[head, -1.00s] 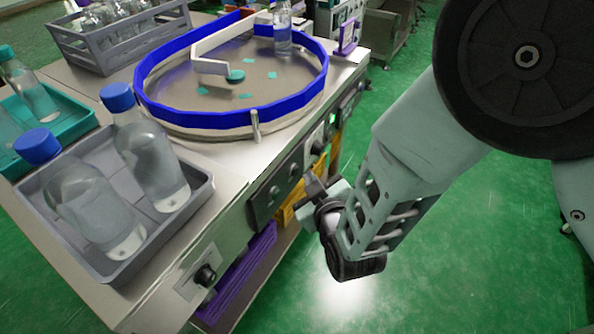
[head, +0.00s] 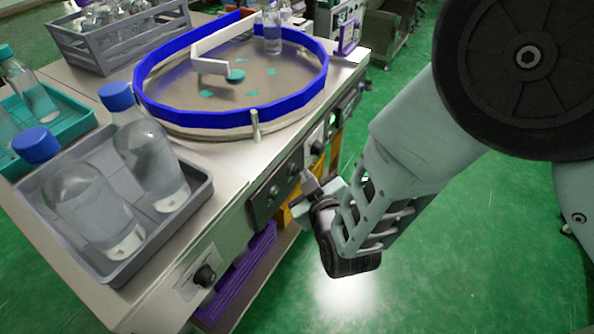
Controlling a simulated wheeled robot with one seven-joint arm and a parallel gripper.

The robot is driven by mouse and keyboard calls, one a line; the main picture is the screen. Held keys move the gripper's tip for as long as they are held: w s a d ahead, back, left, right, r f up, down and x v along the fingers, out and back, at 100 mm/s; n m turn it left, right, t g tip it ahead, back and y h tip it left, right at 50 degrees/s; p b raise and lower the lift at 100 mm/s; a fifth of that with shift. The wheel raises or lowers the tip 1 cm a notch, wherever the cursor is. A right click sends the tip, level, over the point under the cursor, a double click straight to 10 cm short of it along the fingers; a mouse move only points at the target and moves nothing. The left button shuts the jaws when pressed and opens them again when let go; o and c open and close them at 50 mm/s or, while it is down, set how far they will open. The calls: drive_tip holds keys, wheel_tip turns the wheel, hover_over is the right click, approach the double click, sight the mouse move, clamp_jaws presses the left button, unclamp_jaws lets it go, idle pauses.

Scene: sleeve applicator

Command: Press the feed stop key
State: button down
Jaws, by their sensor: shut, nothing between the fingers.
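The front face of the machine table carries a row of dark control plates (head: 266,198) with small round keys or knobs. Labels are too small to read, so I cannot tell which one is the feed stop key. My gripper (head: 308,181) is shut and empty. Its tips point at the front face, close to the dark plates below the turntable. I cannot tell whether they touch a key. The gripper and wrist hide part of the front face behind them. A small green light (head: 333,119) shows further right along the face.
A blue-rimmed turntable (head: 232,119) carries a clear bottle (head: 272,32) and teal patches. A grey tray (head: 199,199) with two blue-capped bottles stands at the near left. A black knob (head: 204,275) sits on the near front face. Green floor is free at right.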

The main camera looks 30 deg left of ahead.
drive_tip(key=shift+a, duration=0.4)
drive_tip(key=shift+d, duration=0.15)
idle(0.5)
drive_tip(key=shift+d, duration=0.7)
drive_tip(key=shift+s+d, duration=0.15)
drive_tip(key=shift+d, duration=1.1)
drive_tip(key=shift+s+d, duration=0.1)
drive_tip(key=shift+d, duration=1.15)
